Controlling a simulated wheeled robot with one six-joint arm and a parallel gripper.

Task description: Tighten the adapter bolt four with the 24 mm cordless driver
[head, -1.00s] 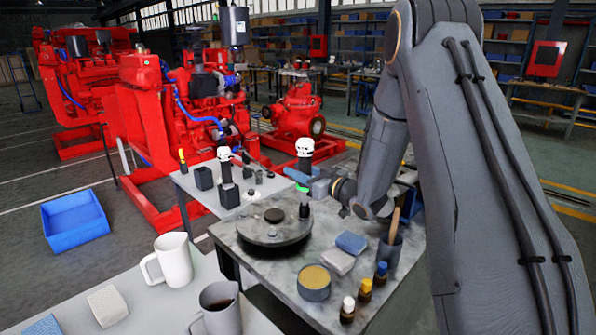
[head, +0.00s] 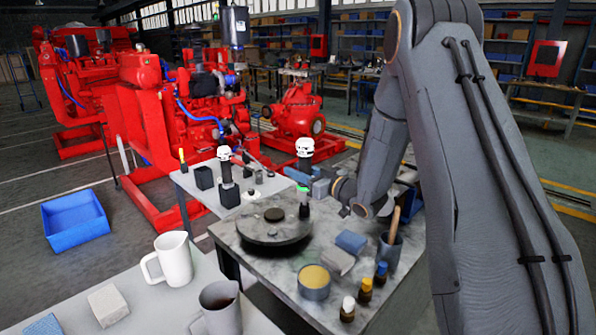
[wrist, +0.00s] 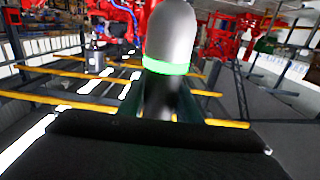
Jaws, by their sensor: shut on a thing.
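In the wrist view a grey, round-ended driver (wrist: 172,35) with a glowing green ring stands up from my gripper (wrist: 165,115), which is shut on it. The driver's lower part is dark, and its working end and size marking are not visible. In the head view my wrist (head: 345,193) is over the back right of the stone-topped table, with the fingers largely hidden. A small dark upright piece with a green band (head: 303,189) shows left of it; I cannot tell if this is the held driver. Adapter bolt four cannot be picked out on the red pumpset (head: 190,120).
The stone-topped table (head: 330,305) carries a round dark plate (head: 272,233), a tin, cloths and small bottles. White-headed tools (head: 225,155) (head: 304,147) stand behind it. Mugs (head: 173,258) are at the front left. A blue bin (head: 75,220) lies on otherwise open floor.

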